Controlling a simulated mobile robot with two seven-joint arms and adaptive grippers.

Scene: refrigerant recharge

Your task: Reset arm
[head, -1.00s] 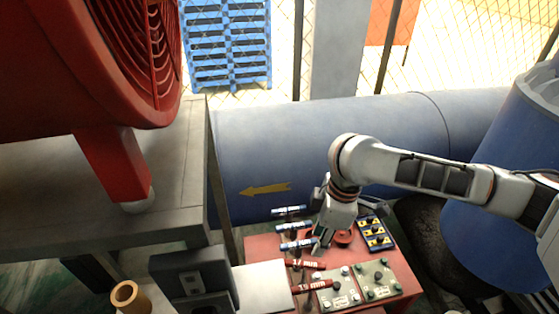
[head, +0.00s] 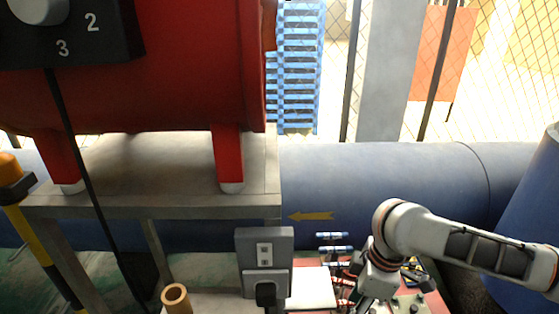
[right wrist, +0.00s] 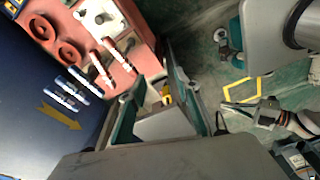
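My right arm comes in from the right in the head view. Its gripper (head: 366,296) points down over the red bench (head: 437,302), near the lower picture edge. In the right wrist view my right gripper's fingers (right wrist: 152,80) appear spread, with nothing seen held between them.
A red machine (head: 180,70) stands on a grey metal table (head: 150,165) at the left. A grey socket box (head: 264,250) stands between table and bench. A large blue pipe (head: 400,170) runs behind. A yellow-black post (head: 40,235) is far left. Green floor is open below.

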